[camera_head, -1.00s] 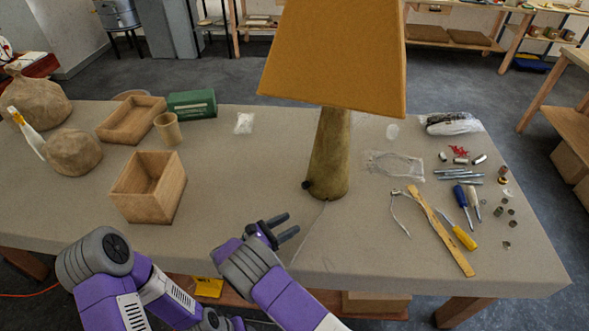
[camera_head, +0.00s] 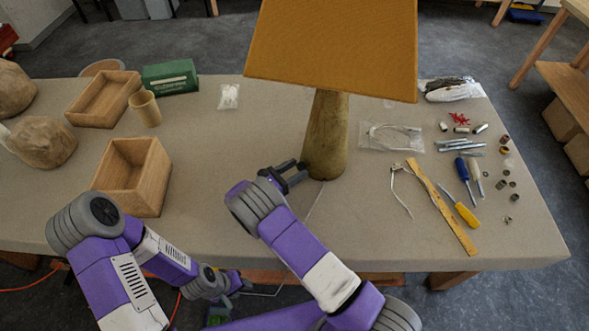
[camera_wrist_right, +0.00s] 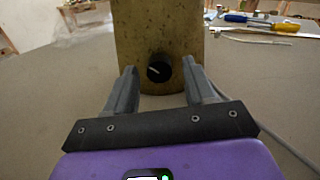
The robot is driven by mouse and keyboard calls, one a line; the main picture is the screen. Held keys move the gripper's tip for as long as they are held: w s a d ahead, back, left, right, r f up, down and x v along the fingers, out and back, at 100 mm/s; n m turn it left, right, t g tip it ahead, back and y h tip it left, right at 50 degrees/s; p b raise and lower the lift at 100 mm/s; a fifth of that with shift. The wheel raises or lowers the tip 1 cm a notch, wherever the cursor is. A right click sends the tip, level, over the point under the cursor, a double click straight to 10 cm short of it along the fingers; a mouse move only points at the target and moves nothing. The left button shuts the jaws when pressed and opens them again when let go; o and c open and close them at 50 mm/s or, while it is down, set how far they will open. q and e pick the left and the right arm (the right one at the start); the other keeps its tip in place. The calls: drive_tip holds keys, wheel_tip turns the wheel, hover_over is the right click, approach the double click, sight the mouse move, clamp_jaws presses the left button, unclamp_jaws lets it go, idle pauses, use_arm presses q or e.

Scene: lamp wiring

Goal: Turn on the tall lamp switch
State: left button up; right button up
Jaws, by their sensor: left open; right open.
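The tall lamp has an orange-brown shade (camera_head: 335,45) and a tapered wooden base (camera_head: 326,140) standing on the table. Its switch, a round black knob (camera_wrist_right: 159,69) with a pale mark, sits low on the base in the right wrist view. My right gripper (camera_head: 296,174) is open at the left side of the base. In the wrist view its fingers (camera_wrist_right: 158,85) point at the base, one on each side of the knob, with visible gaps. In the head view the gripper hides the knob. My left gripper (camera_head: 238,285) is low, off the table's front edge.
A power cord (camera_wrist_right: 275,135) runs from the base across the table. An open wooden box (camera_head: 133,176) stands to the left. The table in front of the lamp is mostly clear.

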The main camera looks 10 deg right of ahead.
drive_tip(key=shift+d, duration=0.1)
clamp_jaws()
idle(0.3)
drive_tip(key=m+b, duration=0.3)
drive_tip(key=shift+f+m, duration=0.15)
drive_tip(key=shift+m, duration=0.15)
drive_tip(key=m+b, duration=0.4)
drive_tip(key=m, duration=0.1)
drive_tip(key=m+b, duration=0.3)
drive_tip(key=m, duration=0.1)
drive_tip(key=shift+w+m, duration=0.1)
drive_tip(key=shift+m, duration=0.3)
drive_tip(key=shift+m+b, duration=1.55)
drive_tip(key=shift+m, duration=0.35)
